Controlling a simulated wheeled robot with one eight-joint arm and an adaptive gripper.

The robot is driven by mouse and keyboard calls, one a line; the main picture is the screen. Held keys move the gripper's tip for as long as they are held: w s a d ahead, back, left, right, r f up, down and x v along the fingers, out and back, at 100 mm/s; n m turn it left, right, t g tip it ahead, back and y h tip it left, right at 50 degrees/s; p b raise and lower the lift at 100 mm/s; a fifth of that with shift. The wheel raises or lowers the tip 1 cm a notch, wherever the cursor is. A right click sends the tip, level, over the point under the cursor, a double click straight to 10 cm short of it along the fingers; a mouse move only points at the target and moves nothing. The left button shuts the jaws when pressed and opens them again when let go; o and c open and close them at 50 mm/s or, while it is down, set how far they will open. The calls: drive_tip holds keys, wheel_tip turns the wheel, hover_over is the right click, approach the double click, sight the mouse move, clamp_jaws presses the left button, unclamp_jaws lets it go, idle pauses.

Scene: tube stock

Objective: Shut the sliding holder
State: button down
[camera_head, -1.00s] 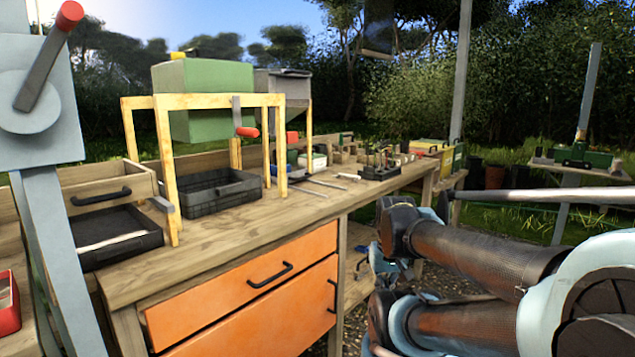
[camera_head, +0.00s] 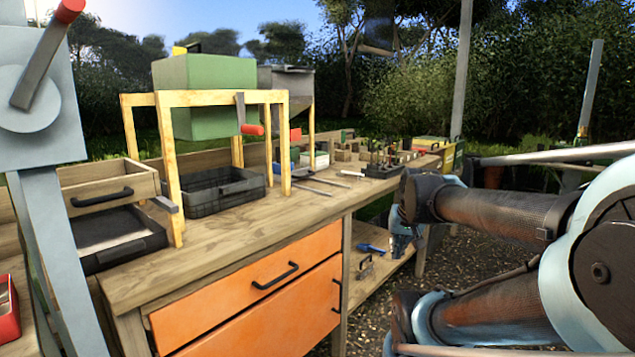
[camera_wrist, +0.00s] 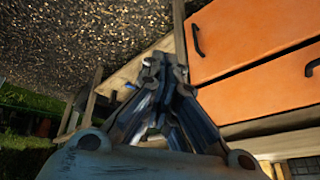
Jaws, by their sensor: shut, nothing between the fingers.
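Two orange drawer fronts with black handles sit in the workbench: an upper drawer (camera_head: 225,302) and a lower drawer (camera_head: 285,315). They also show in the wrist view, as a drawer (camera_wrist: 245,35) and another drawer (camera_wrist: 270,88). I cannot tell which is the sliding holder; both fronts look nearly flush. A wooden drawer-like box (camera_head: 88,202) with a black handle stands at the left, over a dark tray. My gripper (camera_wrist: 163,62) is shut and empty, in front of the bench and beside the orange fronts, apart from the handles.
The wooden bench top (camera_head: 235,228) carries a black crate (camera_head: 215,200) under a wooden frame with a green hopper (camera_head: 200,95). A lower shelf (camera_head: 375,275) holds a blue-handled tool (camera_head: 370,248). Gravel lies in front of the bench. A grey crank post (camera_head: 40,120) stands at the left.

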drive_tip(key=w+a+r+m+t+y, duration=0.1)
drive_tip(key=w+a+r+m+y, duration=0.2)
drive_tip(key=w+m, duration=0.4)
drive_tip(key=w+a+r+m+t+y, duration=0.1)
drive_tip(key=w+a+r+m+y, duration=0.3)
drive_tip(key=w, duration=1.1)
drive_tip(key=w+a+r+m+t+y, duration=0.2)
drive_tip(key=w+a+m, duration=0.5)
drive_tip(key=w+m, duration=0.4)
drive_tip(key=shift+r+m+y, duration=0.5)
drive_tip(key=shift+r+y, duration=0.25)
drive_tip(key=shift+y, duration=0.35)
drive_tip(key=shift+w+a+m, duration=0.15)
drive_tip(key=shift+w+m, duration=0.45)
drive_tip(key=shift+w+a+y, duration=0.3)
drive_tip(key=shift+w, duration=0.05)
approach(308, 183)
drive_tip(key=w+a, duration=0.1)
drive_tip(key=a, duration=0.1)
drive_tip(key=w+a, duration=0.2)
drive_tip(key=shift+r, duration=0.4)
drive_tip(key=shift+w+a+r, duration=0.1)
drive_tip(key=shift+w+a, duration=1.35)
drive_tip(key=shift+a, duration=0.3)
